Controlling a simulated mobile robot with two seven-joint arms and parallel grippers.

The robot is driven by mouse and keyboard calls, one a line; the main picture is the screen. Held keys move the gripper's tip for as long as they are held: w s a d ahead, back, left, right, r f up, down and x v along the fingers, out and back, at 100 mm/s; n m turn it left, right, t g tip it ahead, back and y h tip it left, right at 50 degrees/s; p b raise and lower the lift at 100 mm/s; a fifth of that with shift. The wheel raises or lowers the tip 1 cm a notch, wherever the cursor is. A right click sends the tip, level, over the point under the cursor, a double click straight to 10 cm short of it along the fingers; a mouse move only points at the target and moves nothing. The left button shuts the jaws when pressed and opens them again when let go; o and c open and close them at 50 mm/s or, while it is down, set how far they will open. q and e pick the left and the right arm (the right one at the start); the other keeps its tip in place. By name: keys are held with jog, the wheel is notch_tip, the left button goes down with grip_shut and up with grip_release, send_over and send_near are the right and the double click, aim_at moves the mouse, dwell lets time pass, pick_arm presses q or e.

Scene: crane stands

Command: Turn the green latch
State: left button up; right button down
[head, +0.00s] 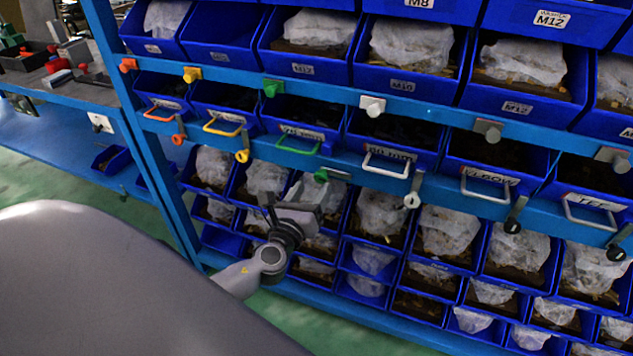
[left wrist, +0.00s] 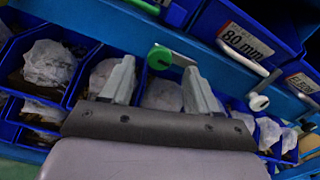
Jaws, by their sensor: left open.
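The green latch (head: 321,175) sits on the blue rail of the rack, below the green handle (head: 299,147). In the left wrist view the green latch (left wrist: 159,57) shows a round green end with a grey bar running to the right. My left gripper (head: 298,198) is just below the latch in the head view, with its fingers apart. In the left wrist view my left gripper (left wrist: 160,68) has one finger on each side of the latch's green end, and nothing is held. I cannot tell whether a finger touches the latch. My right gripper is in neither view.
An orange latch (head: 178,138), a yellow latch (head: 242,155) and a white latch (head: 412,200) hang along the same rail. Blue bins with wrapped parts fill the rack above and below. A blue workbench (head: 75,92) stands at the left.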

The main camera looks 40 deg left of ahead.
aim_at(320, 178)
pick_arm(q)
jog(key=shift+x, duration=1.8)
jog(key=c, duration=1)
jog(key=shift+c, duration=0.2)
